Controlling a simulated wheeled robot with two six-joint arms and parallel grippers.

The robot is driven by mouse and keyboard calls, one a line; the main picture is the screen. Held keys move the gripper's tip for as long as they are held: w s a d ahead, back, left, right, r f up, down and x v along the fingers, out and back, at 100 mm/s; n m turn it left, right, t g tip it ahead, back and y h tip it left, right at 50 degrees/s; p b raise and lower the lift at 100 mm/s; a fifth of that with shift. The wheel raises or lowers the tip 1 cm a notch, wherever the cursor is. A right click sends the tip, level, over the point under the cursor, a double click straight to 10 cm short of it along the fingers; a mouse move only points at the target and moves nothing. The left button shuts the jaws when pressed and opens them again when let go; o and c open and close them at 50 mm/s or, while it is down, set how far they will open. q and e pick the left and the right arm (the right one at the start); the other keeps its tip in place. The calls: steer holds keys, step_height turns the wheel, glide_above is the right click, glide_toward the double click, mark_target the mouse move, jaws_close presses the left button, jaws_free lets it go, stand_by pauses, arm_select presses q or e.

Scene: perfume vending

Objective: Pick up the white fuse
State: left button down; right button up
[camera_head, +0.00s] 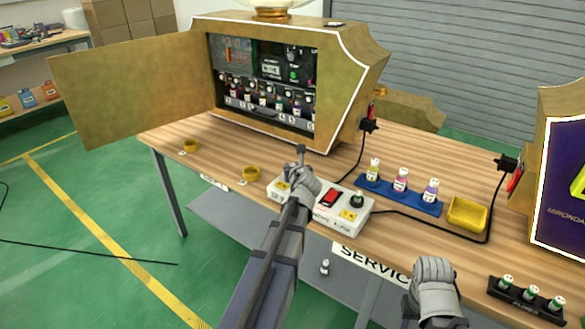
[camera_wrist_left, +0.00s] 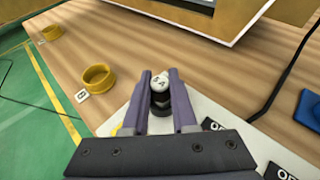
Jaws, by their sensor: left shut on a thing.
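The white fuse (camera_wrist_left: 160,82) is marked "5A" on its round cap. In the left wrist view it is between the two fingers of my left gripper (camera_wrist_left: 159,98), which is shut on it. A dark round part shows just below it, over the white power box (camera_wrist_left: 128,122); I cannot tell if the fuse is seated in it. In the head view my left gripper (camera_head: 300,178) is over the left part of the power box (camera_head: 347,225) and hides the fuse. My right gripper (camera_head: 434,280) is at the table's front edge; its fingers are not clear.
The vending machine (camera_head: 345,70) stands behind with its door (camera_head: 130,90) open. A blue rack (camera_head: 410,202) of bottles, a yellow tray (camera_head: 467,215) and a black rack (camera_head: 515,299) of green-banded white pieces are to the right. Black cables cross the table. Yellow rings (camera_head: 251,174) lie left.

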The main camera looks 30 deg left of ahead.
mark_target(292, 165)
arm_select(q)
step_height(292, 165, up, 10)
steer(key=p, duration=0.9)
steer(key=shift+f, duration=0.1)
